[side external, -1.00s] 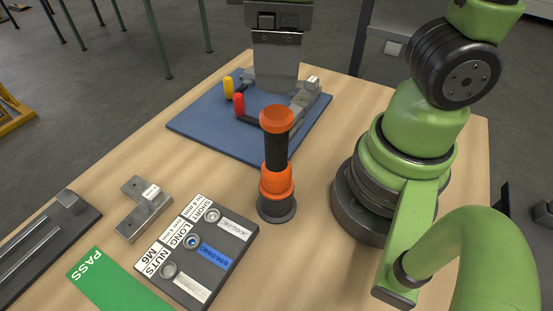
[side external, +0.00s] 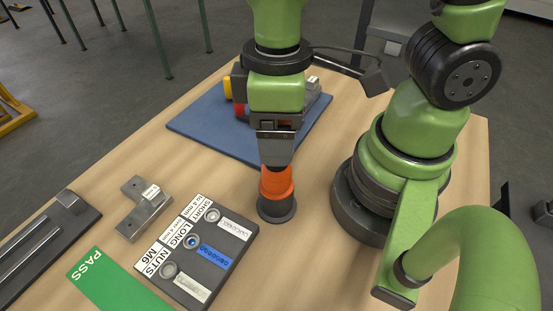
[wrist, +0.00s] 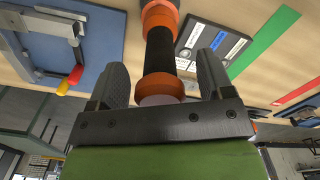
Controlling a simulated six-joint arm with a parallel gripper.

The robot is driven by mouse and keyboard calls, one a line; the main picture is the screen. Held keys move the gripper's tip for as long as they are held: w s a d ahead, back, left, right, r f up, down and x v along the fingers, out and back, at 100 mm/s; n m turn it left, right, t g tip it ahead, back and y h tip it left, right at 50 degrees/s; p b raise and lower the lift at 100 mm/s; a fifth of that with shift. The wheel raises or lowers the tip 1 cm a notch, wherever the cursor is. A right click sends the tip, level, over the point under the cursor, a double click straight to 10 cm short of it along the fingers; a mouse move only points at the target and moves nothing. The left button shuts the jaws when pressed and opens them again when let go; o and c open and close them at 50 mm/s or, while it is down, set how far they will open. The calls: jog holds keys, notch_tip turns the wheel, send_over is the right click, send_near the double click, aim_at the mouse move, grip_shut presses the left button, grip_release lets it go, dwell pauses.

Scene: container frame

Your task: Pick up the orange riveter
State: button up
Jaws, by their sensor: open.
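The orange riveter (side external: 276,184) stands upright on the table in a dark round base (side external: 277,210). In the side view my gripper (side external: 277,160) is down over its upper part and hides its black handle and orange top. In the wrist view the riveter's black grip (wrist: 159,50) lies between the two fingers of my gripper (wrist: 168,82). The fingers are open, one on each side, with a visible gap on both sides of the riveter.
A black parts tray (side external: 200,262) labelled SHORT, LONG and NUTS M6 lies left of the riveter. A metal bracket (side external: 145,210) and a green PASS strip (side external: 112,285) lie further left. A blue mat (side external: 205,120) with a clamp fixture is behind.

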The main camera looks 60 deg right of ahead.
jog(key=shift+f, duration=0.2)
jog(key=c, duration=1)
jog(key=shift+r, duration=0.15)
jog(key=shift+r, duration=4.9)
